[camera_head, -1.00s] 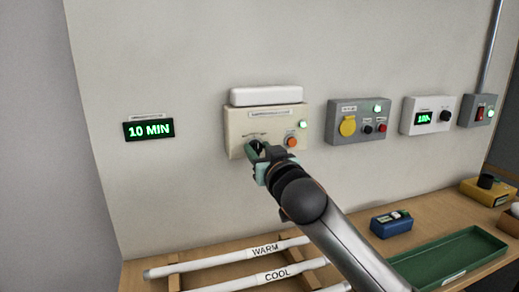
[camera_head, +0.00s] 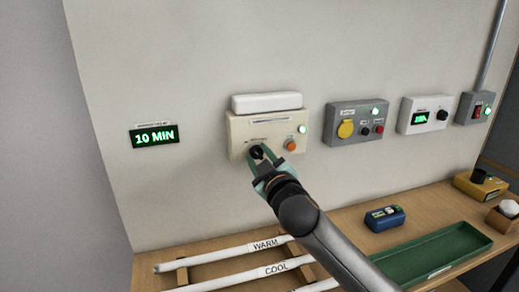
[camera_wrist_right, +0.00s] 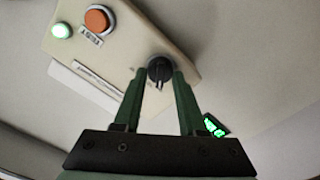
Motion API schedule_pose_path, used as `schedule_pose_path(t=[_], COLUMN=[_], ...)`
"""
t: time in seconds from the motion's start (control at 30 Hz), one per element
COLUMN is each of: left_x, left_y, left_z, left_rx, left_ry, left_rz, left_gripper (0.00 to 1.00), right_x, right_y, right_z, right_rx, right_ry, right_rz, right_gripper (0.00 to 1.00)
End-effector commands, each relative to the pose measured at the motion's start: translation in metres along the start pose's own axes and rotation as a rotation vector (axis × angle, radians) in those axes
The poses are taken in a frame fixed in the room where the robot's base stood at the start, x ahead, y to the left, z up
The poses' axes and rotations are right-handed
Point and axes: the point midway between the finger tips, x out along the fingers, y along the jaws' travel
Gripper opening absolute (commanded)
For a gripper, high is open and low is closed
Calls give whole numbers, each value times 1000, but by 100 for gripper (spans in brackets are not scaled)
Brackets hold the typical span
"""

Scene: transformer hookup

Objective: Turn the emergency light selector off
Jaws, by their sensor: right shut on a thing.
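The emergency light box (camera_head: 237,124) is a cream panel on the wall, with a white lamp bar on top. Its black selector knob (camera_head: 257,152) sits at the lower left of the panel, and an orange button (camera_head: 291,145) and a lit green lamp (camera_head: 303,129) are to the right. My right gripper (camera_head: 257,160) is at the knob. In the right wrist view its two green fingers lie on either side of the knob (camera_wrist_right: 159,70), shut on it. The knob's labels are too small to read. My left gripper is not in view.
A display (camera_head: 154,137) reading 10 MIN hangs left of the box. Grey (camera_head: 331,136) and white (camera_head: 409,128) control boxes are to the right. Below, the bench holds WARM (camera_head: 235,251) and COOL (camera_head: 240,277) tubes, a blue device (camera_head: 384,219) and a green tray (camera_head: 480,246).

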Motion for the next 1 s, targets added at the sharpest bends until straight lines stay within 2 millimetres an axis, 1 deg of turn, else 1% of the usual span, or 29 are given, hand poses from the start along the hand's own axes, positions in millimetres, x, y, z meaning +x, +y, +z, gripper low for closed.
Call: schedule_pose_path(t=[0.2,0.63,0.67,0.9,1.0], left_x=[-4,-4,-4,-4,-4], left_y=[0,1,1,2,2], left_z=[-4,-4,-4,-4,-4], left_rx=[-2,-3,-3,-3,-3], left_ry=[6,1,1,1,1], left_rz=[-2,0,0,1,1], left_gripper=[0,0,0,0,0], right_x=[0,0,0,0,0], right_y=[0,0,0,0,0], right_z=[0,1,1,0,0], right_rx=[-49,-56,-56,-54,-54], right_ry=[-1,-1,-1,0,0], right_rz=[1,1,1,0,0], right_gripper=[0,0,44,70,70])
